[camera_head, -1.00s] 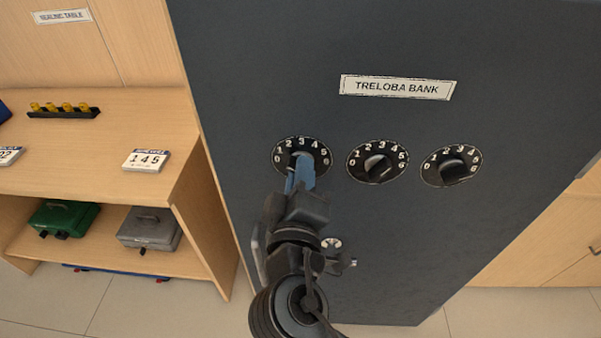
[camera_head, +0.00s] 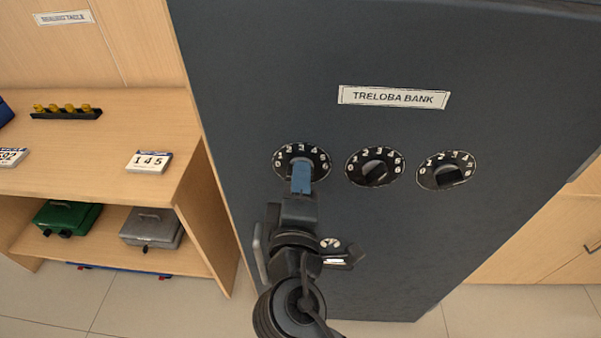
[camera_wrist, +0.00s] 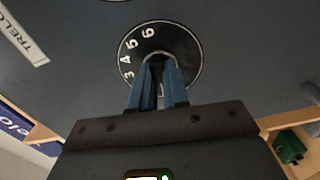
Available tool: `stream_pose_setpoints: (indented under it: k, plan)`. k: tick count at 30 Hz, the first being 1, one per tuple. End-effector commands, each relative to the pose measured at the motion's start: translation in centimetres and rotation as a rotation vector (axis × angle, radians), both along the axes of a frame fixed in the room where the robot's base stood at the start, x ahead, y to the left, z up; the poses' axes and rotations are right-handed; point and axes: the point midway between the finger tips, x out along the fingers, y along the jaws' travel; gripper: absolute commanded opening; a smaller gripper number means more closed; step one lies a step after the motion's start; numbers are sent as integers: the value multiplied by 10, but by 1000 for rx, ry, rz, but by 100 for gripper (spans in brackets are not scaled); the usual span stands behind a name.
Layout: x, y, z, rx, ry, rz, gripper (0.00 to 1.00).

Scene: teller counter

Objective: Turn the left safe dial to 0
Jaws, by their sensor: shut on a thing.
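The left safe dial (camera_head: 318,161) is a round black disc with white numbers on the dark safe door (camera_head: 400,215). It also shows in the wrist view (camera_wrist: 182,42), where the numbers 3 to 6 can be read. My gripper (camera_head: 301,173) has blue fingers, shut on the knob in the middle of this dial. In the wrist view my gripper (camera_wrist: 160,78) has a finger on each side of the dark knob. The fingers hide most of the knob in the head view, so I cannot tell which number it points to.
A middle dial (camera_head: 375,166) and a right dial (camera_head: 446,170) sit close by on the door. A handle (camera_head: 258,250) and a small round lock (camera_head: 330,243) are below. A wooden shelf (camera_head: 120,180) with cash boxes stands to the left.

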Motion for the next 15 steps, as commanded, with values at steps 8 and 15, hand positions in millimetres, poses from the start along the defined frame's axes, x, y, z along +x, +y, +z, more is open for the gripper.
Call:
stream_pose_setpoints:
  k: [8,15]
  plan:
    - [0,0,0,-112,6,1,0]
    - [0,0,-1,-140,7,1,0]
